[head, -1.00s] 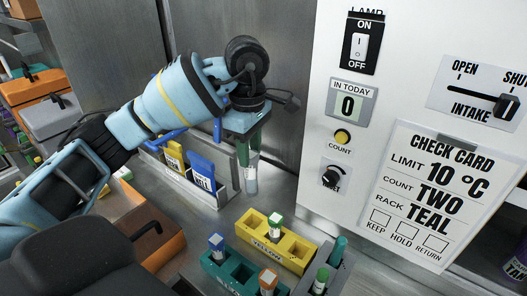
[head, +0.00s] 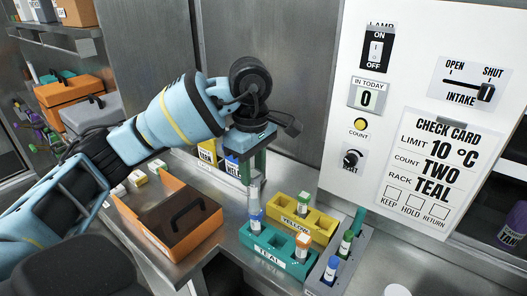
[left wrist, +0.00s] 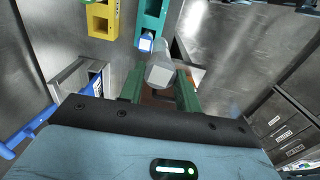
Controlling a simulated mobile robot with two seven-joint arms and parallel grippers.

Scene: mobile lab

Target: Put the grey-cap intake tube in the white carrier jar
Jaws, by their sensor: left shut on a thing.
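My left gripper (head: 253,166) is shut on the grey-cap tube (head: 253,194), which hangs below the green fingers, roughly upright. In the left wrist view its pale grey cap (left wrist: 160,75) shows between the fingers. In the head view the tube's lower end overlaps a blue-cap tube (head: 256,219) standing in the teal rack (head: 275,262); I cannot tell whether they touch. A white round thing (head: 397,290), perhaps the white carrier jar, is cut off by the bottom edge of the head view. My right gripper is out of view.
A yellow rack (head: 320,226) stands behind the teal one, and a grey rack (head: 350,272) with capped tubes stands to the right. An orange case (head: 178,240) with a black handle lies to the left. The white control panel (head: 400,60) rises at the back right.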

